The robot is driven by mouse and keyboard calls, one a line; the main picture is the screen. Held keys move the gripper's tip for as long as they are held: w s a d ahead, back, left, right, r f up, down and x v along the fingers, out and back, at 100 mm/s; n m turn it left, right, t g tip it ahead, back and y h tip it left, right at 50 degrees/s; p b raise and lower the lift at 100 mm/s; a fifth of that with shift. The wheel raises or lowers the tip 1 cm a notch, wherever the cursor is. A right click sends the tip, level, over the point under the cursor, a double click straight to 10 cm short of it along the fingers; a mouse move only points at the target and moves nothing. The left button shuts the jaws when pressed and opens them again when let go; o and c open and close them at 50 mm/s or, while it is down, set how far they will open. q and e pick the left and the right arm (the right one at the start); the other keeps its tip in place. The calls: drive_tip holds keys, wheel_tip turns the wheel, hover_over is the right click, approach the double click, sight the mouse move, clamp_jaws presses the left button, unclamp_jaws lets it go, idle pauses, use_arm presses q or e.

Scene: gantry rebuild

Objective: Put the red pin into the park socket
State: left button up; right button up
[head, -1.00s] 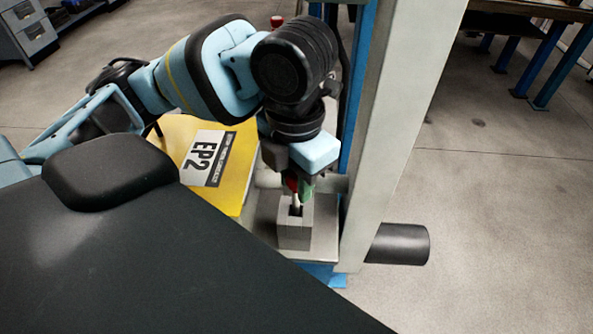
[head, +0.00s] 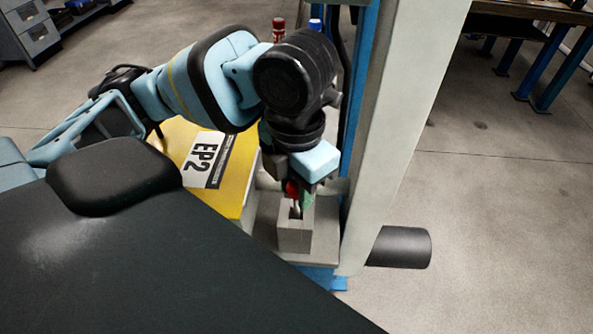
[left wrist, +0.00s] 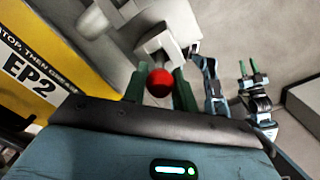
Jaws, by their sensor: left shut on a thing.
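My left gripper (head: 300,192) is shut on the red pin (head: 292,188) in the head view. The pin's red head shows between the green fingers, and its pale shaft points down. Below is a grey block with a dark opening on top, which looks like the park socket (head: 295,238). The shaft's lower end is at this opening; how deep it sits cannot be told. In the left wrist view the round red head (left wrist: 160,82) is between the fingers, with the pale block (left wrist: 163,45) beyond. My right gripper (left wrist: 247,68) appears small there, its green fingers apart and empty.
A yellow EP2 box (head: 190,135) stands left of the socket. A pale upright post (head: 400,120) rises close on the right, with a black cylinder (head: 400,247) jutting out beyond it. A red-topped thing (head: 278,28) and a blue-topped one (head: 315,24) show behind the arm.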

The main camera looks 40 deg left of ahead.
use_arm(q)
drive_tip(key=shift+f, duration=0.9)
use_arm(e)
drive_tip(key=shift+s+a+f, duration=0.15)
drive_tip(key=shift+s+f, duration=0.1)
drive_tip(key=shift+f, duration=0.05)
use_arm(q)
drive_tip(key=o, duration=1.6)
drive_tip(key=shift+o, duration=0.2)
drive_tip(key=shift+r, duration=0.65)
drive_tip(key=shift+r+p, duration=1.5)
drive_tip(key=shift+r, duration=0.6)
drive_tip(key=shift+r+p, duration=0.45)
drive_tip(key=shift+r, duration=0.8)
use_arm(e)
drive_tip(key=w+r+t, duration=0.1)
drive_tip(key=w+r, duration=0.5)
drive_tip(key=r, duration=0.1)
drive_tip(key=shift+r+t, duration=0.2)
drive_tip(key=shift+t, duration=0.2)
